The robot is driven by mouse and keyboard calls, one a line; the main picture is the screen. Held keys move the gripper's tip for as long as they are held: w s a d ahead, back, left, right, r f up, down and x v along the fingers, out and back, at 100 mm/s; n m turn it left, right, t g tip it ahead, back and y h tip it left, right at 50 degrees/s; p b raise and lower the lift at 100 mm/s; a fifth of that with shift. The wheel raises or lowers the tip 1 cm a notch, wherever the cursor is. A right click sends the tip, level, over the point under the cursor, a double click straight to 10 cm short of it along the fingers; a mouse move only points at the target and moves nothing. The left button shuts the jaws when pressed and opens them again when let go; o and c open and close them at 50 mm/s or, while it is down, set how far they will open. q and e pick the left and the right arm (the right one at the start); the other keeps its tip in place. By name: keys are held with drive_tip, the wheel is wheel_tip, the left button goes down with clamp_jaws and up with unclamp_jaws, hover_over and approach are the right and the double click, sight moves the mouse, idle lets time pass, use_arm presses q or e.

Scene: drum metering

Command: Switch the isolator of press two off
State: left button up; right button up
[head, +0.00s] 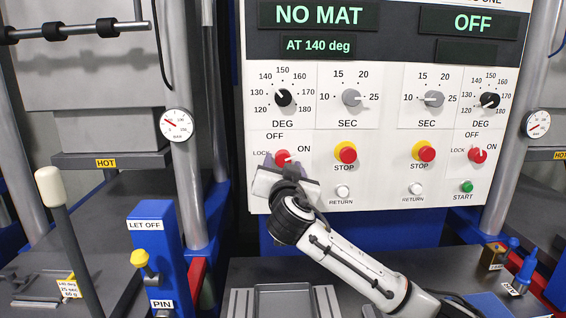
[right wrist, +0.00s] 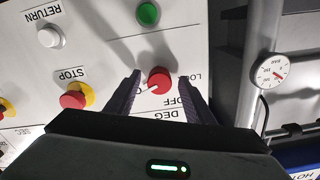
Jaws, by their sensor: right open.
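The isolator under the left half of the panel is a red knob (head: 283,157) with a white pointer turned toward ON. OFF is marked above it and LOCK to its left. In the right wrist view, upside down, the knob (right wrist: 160,79) sits between the fingers of my right gripper (right wrist: 159,84). The fingers are open, one on each side, with gaps to the knob. In the head view the right gripper (head: 280,168) covers the area just below the knob. My left gripper is not in view.
Beside the knob are a red STOP button (head: 345,153) on yellow and a white RETURN button (head: 342,191). A green button (right wrist: 149,14) shows in the right wrist view. The left display (head: 312,16) reads NO MAT. A blue LET OFF post (head: 153,245) stands left.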

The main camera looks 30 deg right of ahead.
drive_tip(key=shift+w+d, duration=0.1)
drive_tip(key=shift+w, duration=0.05)
drive_tip(key=shift+c, duration=0.3)
drive_tip(key=c, duration=1)
